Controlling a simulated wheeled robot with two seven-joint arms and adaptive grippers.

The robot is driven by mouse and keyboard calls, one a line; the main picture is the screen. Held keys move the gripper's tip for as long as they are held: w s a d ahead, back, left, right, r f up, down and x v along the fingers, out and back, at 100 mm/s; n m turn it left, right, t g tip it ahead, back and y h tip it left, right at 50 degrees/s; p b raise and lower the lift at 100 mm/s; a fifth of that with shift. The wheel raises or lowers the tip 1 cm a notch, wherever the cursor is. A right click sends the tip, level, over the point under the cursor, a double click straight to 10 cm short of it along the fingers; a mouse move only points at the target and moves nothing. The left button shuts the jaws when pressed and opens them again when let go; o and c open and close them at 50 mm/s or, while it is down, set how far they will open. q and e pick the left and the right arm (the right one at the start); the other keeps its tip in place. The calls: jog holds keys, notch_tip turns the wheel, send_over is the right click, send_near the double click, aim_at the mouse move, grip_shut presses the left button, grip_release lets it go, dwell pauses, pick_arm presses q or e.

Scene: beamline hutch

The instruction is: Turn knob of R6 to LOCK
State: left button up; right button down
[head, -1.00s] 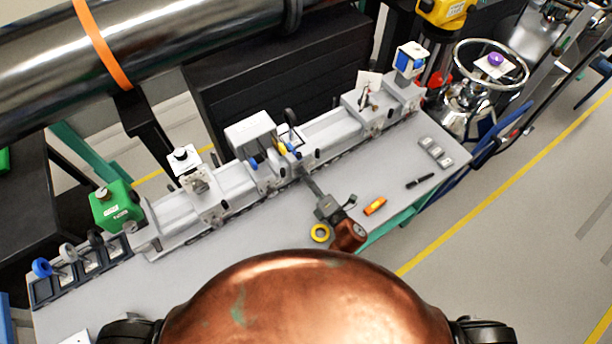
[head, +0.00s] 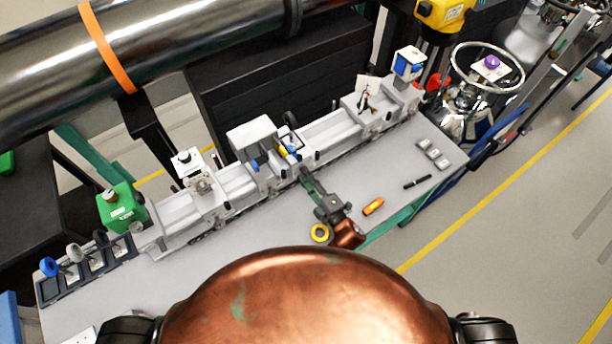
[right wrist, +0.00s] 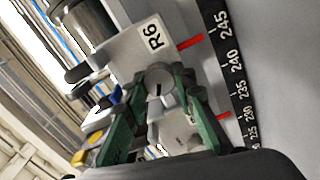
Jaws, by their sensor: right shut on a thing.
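In the right wrist view, the carrier with the R6 label (right wrist: 153,38) fills the middle. Its round pale knob (right wrist: 160,91) has a short dark mark on its face. My right gripper (right wrist: 160,98) has its green fingers on either side of the knob and is shut on it. Small lettering on the plate below the knob is too blurred to read. In the head view, my right gripper (head: 305,175) reaches the front of the rail at this carrier (head: 288,152); the knob is hidden or too small there. My left gripper is out of view.
A scale strip (right wrist: 232,75) runs beside the carrier. Other carriers, such as the white one (head: 195,175), stand along the rail. The front right of the bench is mostly clear.

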jog(key=m+p, duration=0.3)
jog(key=m, duration=0.3)
jog(key=shift+r, duration=0.15)
jog(key=m+p, duration=0.1)
jog(key=m, duration=0.2)
jog(key=shift+d+m+p, duration=0.1)
jog(key=shift+m+p, duration=0.2)
jog(key=shift+p, duration=0.05)
jog(key=shift+m+p, duration=0.4)
jog(key=shift+m, duration=0.7)
jog(key=c, duration=1.6)
grip_release()
jog(key=shift+w, duration=0.1)
jog(key=v, duration=1.2)
